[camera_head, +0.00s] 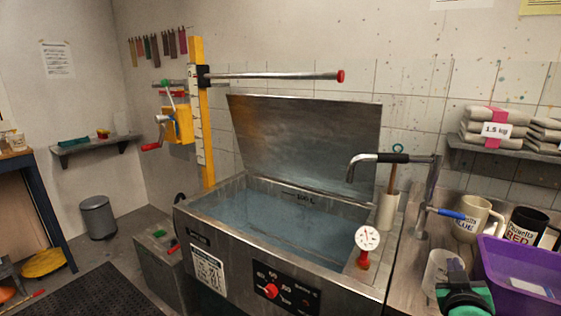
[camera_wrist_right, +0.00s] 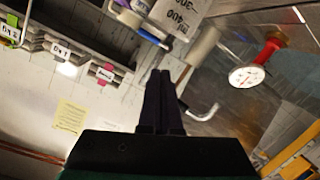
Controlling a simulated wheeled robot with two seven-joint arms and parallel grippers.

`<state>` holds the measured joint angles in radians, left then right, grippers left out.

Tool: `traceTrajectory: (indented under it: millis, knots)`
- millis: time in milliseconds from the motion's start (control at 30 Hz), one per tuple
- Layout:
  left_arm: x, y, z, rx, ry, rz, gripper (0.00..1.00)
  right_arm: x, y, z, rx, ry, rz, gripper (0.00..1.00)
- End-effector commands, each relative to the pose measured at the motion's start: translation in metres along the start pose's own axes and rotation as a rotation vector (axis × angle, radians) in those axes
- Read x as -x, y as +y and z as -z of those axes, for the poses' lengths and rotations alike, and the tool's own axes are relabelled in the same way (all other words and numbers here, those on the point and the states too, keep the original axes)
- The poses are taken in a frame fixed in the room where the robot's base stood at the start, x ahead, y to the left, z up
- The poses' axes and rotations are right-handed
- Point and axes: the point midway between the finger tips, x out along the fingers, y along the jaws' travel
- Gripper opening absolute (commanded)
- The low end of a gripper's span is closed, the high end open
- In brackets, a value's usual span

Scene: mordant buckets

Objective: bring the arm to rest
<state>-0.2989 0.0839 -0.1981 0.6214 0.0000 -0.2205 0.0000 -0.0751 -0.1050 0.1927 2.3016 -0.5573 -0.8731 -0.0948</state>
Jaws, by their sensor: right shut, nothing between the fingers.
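My right gripper (camera_head: 457,272) shows at the bottom right of the head view, black with green behind it. It is near the clear jug (camera_head: 437,268) and the left side of the purple crate (camera_head: 487,262). In the right wrist view its two black fingers (camera_wrist_right: 161,76) are together with nothing between them. Whether it touches the jug cannot be told. My left gripper is not in view.
The open steel vat (camera_head: 235,232) holds bluish liquid. A swivel spout (camera_head: 375,158) and a dial gauge (camera_head: 368,238) stand at its right. Mugs (camera_head: 473,222) stand behind the crate. A yellow post (camera_head: 197,110) carries a horizontal bar (camera_head: 275,76).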

Motion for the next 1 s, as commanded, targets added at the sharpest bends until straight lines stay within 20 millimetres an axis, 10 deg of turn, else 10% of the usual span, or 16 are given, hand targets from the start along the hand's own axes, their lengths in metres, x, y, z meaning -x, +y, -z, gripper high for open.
traceTrajectory:
  millis: [467, 867, 1000]
  knots:
    - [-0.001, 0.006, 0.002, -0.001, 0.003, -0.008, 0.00, 0.053, -0.104, -0.112, 0.034, -0.384, 0.398, 0.00]
    - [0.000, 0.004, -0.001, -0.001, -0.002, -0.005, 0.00, 0.180, -0.170, -0.221, 0.159, -0.842, 0.792, 0.00]
    - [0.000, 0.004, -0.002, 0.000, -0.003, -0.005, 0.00, 0.166, -0.199, -0.265, 0.170, -0.874, 0.800, 0.00]
